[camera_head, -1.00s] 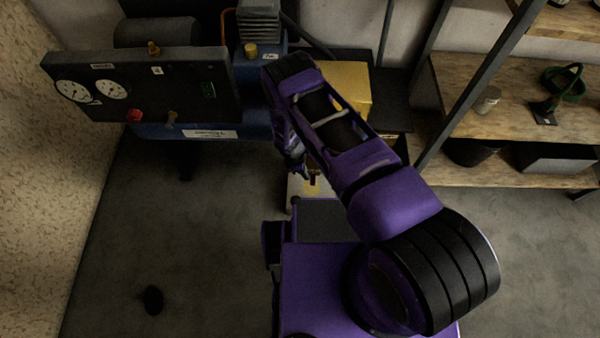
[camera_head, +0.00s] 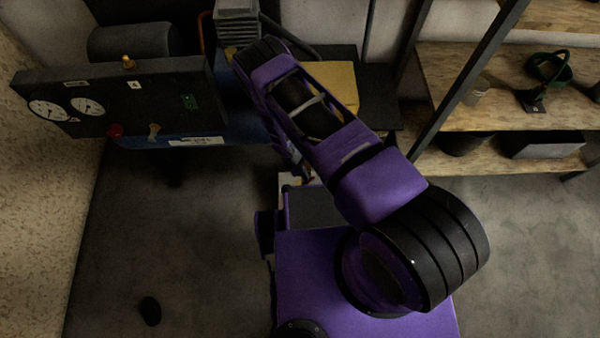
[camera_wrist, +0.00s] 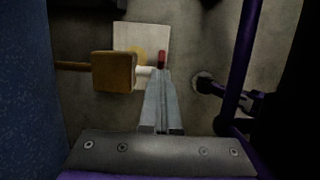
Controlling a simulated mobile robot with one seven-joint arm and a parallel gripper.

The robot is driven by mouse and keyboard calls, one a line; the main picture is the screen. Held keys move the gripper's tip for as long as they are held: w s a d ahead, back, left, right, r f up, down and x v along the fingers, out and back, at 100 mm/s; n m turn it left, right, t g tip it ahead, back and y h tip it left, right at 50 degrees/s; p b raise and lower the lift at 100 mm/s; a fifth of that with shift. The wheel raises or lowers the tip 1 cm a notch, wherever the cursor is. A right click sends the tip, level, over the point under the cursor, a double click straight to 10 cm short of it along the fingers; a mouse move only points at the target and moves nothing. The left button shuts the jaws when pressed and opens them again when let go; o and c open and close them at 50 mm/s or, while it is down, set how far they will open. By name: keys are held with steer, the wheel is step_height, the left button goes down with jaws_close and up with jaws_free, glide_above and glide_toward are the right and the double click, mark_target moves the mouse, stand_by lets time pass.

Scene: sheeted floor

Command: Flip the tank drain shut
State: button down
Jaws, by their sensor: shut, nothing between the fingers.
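The tank drain shows in the wrist view as a brass-coloured block (camera_wrist: 114,71) with a thin pipe on its left and a pale stub on its right. A small red lever (camera_wrist: 161,59) stands upright beside the stub, over a white plate (camera_wrist: 128,32) with a yellow mark. My gripper (camera_wrist: 161,76) is shut and empty. Its tips are just below the red lever in the picture; I cannot tell whether they touch it. In the head view my arm hides most of the gripper and drain. The blue tank (camera_wrist: 25,90) fills the left of the wrist view.
A dark gauge panel (camera_head: 140,98) with dials and knobs stands at the upper left. Wooden shelves (camera_head: 500,118) on a dark frame stand at the right. A yellow box (camera_head: 335,88) is behind my arm. A black object (camera_head: 150,311) lies on the open floor.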

steer(key=shift+s+d, duration=0.1)
steer(key=p+v, duration=0.2)
steer(key=v, duration=1)
